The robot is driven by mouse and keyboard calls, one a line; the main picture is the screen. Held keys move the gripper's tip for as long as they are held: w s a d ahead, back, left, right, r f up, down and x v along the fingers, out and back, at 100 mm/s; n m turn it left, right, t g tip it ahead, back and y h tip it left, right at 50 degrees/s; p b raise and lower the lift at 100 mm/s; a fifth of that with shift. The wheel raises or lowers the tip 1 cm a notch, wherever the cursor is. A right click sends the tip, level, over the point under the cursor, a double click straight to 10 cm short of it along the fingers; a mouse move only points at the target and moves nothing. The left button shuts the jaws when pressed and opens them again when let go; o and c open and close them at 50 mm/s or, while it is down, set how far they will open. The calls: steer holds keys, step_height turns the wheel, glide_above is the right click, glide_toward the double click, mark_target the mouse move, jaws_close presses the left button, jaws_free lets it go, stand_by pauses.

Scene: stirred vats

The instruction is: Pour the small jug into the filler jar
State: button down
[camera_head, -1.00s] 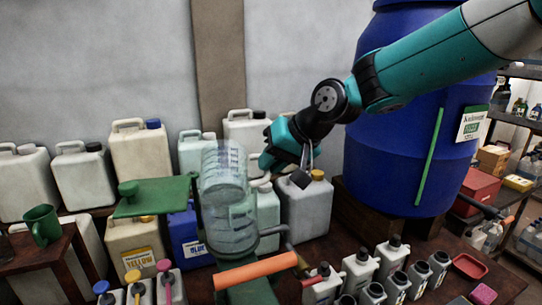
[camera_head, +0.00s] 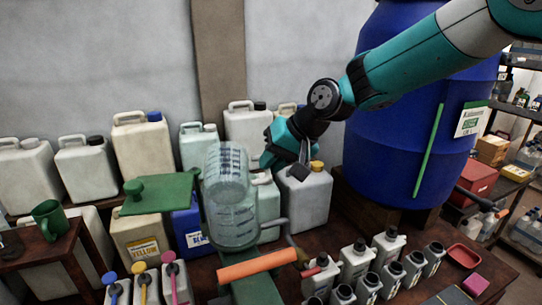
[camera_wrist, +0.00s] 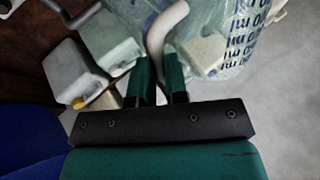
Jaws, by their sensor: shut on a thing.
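The small jug (camera_head: 227,170) is clear plastic with dark blue markings. It is tilted above the filler jar, and in the wrist view the jug (camera_wrist: 225,30) fills the upper right. My gripper (camera_head: 266,160) is to the right of the jug; in the wrist view its fingers (camera_wrist: 160,66) are shut on the jug's pale curved handle (camera_wrist: 160,35). The filler jar (camera_head: 233,228) is a clear marked vessel directly below the jug, and the two overlap in the head view. A green lid (camera_head: 160,195) with a knob is at the jar's left. I cannot make out any liquid stream.
An orange-handled lever (camera_head: 257,266) is in front of the jar. White canisters (camera_head: 142,148) line the wall behind. A large blue barrel (camera_head: 395,150) stands right. Several small bottles (camera_head: 357,260) stand front right. A green mug (camera_head: 47,219) is at far left.

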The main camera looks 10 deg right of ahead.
steer(key=shift+w+f+m+g+p, duration=0.35)
steer(key=shift+g+p, duration=0.35)
steer(key=shift+p, duration=1.3)
steer(key=shift+w+r, duration=0.1)
steer(key=shift+r, duration=0.05)
steer(key=shift+w+g+p, duration=0.2)
steer(key=shift+g+p, duration=0.3)
steer(key=shift+p, duration=0.1)
steer(key=shift+w+r, duration=0.1)
